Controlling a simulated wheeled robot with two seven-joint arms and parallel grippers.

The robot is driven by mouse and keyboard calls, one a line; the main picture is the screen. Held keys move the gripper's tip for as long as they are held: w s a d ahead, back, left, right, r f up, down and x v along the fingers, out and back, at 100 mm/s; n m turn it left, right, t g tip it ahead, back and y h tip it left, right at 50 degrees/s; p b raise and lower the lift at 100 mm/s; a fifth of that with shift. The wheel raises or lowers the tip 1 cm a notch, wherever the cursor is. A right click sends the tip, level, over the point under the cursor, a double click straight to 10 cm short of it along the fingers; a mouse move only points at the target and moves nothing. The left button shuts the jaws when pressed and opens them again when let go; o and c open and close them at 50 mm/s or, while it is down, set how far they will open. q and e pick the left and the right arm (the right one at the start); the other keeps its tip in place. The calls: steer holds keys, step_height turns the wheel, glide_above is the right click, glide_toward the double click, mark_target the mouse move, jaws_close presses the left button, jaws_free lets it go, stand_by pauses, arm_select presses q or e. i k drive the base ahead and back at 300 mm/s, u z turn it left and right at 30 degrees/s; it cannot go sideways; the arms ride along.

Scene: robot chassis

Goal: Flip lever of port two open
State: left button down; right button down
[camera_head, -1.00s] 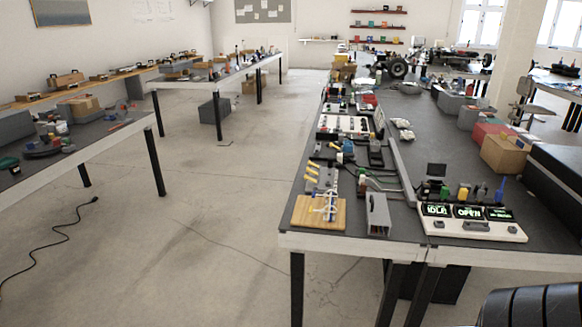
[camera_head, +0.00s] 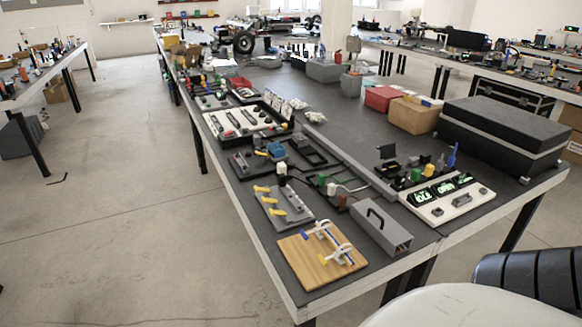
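A white console (camera_head: 468,206) with small green-lit displays sits near the right edge of the black table. One display reads IDLE and the middle display (camera_head: 446,188) reads OPEN; the third is too small to read. A grey plate with several yellow levers (camera_head: 278,212) lies near the left edge of the table. A wooden board (camera_head: 301,262) with blue, white and yellow handled fittings (camera_head: 326,241) lies at the near corner. I cannot tell which of these carries port two or how its lever stands. Neither of my grippers shows.
A grey box with a handle (camera_head: 382,230) stands between board and console. A long grey rail (camera_head: 345,158) runs along the table. A black case (camera_head: 503,132) and cardboard box (camera_head: 413,115) stand at the right. Open floor (camera_head: 130,225) lies to the left.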

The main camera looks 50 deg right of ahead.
mark_target(264, 201)
steer(key=z, duration=1)
steer(key=i, duration=0.9)
steer(key=z, duration=0.95)
